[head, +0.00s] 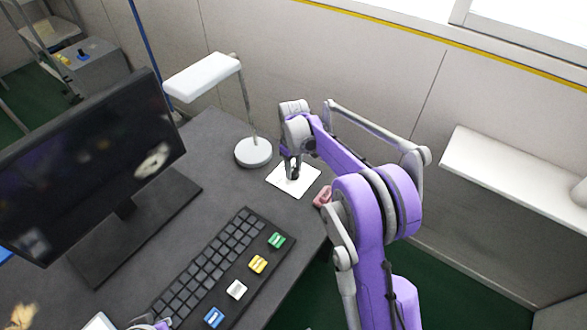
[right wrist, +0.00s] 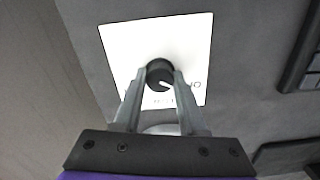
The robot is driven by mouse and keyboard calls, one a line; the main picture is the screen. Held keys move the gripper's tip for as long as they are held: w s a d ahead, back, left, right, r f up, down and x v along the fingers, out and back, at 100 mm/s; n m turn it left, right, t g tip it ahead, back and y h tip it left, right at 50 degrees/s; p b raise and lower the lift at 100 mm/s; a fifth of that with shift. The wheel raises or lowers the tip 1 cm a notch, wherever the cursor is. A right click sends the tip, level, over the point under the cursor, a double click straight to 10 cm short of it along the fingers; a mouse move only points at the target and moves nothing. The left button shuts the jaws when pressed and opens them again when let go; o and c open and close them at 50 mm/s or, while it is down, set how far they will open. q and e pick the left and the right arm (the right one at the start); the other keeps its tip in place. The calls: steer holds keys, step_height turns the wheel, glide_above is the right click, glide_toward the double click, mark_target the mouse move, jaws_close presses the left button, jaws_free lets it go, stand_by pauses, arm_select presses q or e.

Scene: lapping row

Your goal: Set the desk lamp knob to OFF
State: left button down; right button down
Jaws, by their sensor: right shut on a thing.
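The desk lamp (head: 201,76) has a white head on a thin stem and a round base (head: 253,153). A white label plate (head: 308,182) lies flat beside the base; it also shows in the right wrist view (right wrist: 125,50). The black round knob (right wrist: 158,72) sits on the plate, with a white pointer line aimed to the lower right. Lettering beside and below it is partly hidden and too small to read surely. My right gripper (right wrist: 160,84) is shut on the knob from above; it also shows in the head view (head: 292,172). A grey and purple part at the bottom edge may be my left gripper.
A monitor (head: 90,165) stands on the dark desk at left. A black keyboard panel (head: 215,262) with green, yellow, white and blue keys lies in front. A pink item (head: 322,196) lies by the desk's right edge. A white shelf (head: 510,175) is on the wall at right.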

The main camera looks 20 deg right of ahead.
mark_target(294, 171)
stand_by(0.4)
steer(key=shift+c, duration=2.3)
jaws_free()
arm_select(q)
steer(key=shift+r+p, duration=0.45)
arm_select(e)
step_height(294, 171, up, 11)
steer(key=shift+f, duration=0.1)
steer(key=s+a+r+t+p, duration=0.1)
steer(key=s+a+r+p, duration=0.15)
steer(key=s+r, duration=0.45)
arm_select(q)
step_height(294, 171, up, 8)
steer(key=w+p, duration=0.1)
steer(key=p, duration=0.3)
steer(key=shift+w, duration=0.4)
arm_select(e)
steer(key=s+a+f+m+t, duration=0.1)
steer(key=s+a+m+t, duration=0.1)
steer(key=s, duration=0.9)
steer(key=s+a+f+m+t, duration=0.1)
steer(key=s+a, duration=0.3)
steer(key=s, duration=0.7)
steer(key=shift+s+f+m+t, duration=0.4)
steer(key=shift+f+t, duration=0.05)
steer(key=shift+t, duration=0.25)
